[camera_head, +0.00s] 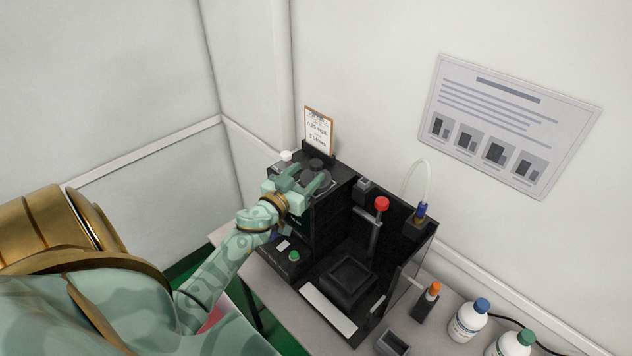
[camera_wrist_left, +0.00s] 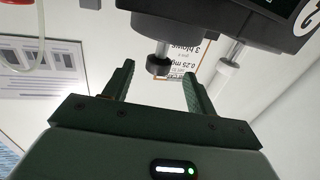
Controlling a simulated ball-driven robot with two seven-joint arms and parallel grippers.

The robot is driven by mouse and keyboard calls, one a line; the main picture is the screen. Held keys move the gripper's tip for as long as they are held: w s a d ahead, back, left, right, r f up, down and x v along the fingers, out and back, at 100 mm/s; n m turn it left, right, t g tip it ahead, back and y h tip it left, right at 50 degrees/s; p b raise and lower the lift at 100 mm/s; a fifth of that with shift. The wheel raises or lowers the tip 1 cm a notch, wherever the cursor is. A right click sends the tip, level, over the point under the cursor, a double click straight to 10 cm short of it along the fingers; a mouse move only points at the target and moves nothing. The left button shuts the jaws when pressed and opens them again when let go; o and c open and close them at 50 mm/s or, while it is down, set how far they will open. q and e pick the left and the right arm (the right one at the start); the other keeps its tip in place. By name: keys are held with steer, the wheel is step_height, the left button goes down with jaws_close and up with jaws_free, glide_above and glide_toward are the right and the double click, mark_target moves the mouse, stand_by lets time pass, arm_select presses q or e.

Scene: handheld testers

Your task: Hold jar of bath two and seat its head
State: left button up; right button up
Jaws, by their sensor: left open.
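My left gripper (camera_head: 306,177) reaches over the top of the black tester unit (camera_head: 330,205) in the head view. Its jaws are open. A dark round head or cap (camera_head: 316,164) is just beyond the fingers, partly hidden by them. In the left wrist view the picture is upside down; a dark round part (camera_wrist_left: 165,27) with a short stem and black knob (camera_wrist_left: 158,66) appears between and beyond the open fingers (camera_wrist_left: 157,82). I see no contact. A second pale stem with a grey knob (camera_wrist_left: 226,72) stands to the right. I cannot make out the jar itself. My right gripper is out of view.
A clipboard card (camera_head: 319,130) stands behind the unit. A red-topped post (camera_head: 381,204) and an open black bay (camera_head: 348,275) are to the right. A blue-capped bottle (camera_head: 468,320), a green-capped bottle (camera_head: 512,345) and an orange-topped holder (camera_head: 427,302) stand on the bench.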

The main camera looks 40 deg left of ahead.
mark_target(312, 167)
arm_select(q)
steer(key=w, duration=0.5)
steer(key=shift+w+a+r+b, duration=0.1)
steer(key=shift+a+b, duration=0.15)
steer(key=shift+b, duration=0.15)
steer(key=shift+r, duration=0.1)
jaws_close()
step_height(312, 167, up, 10)
steer(key=p, duration=0.8)
steer(key=shift+r, duration=0.1)
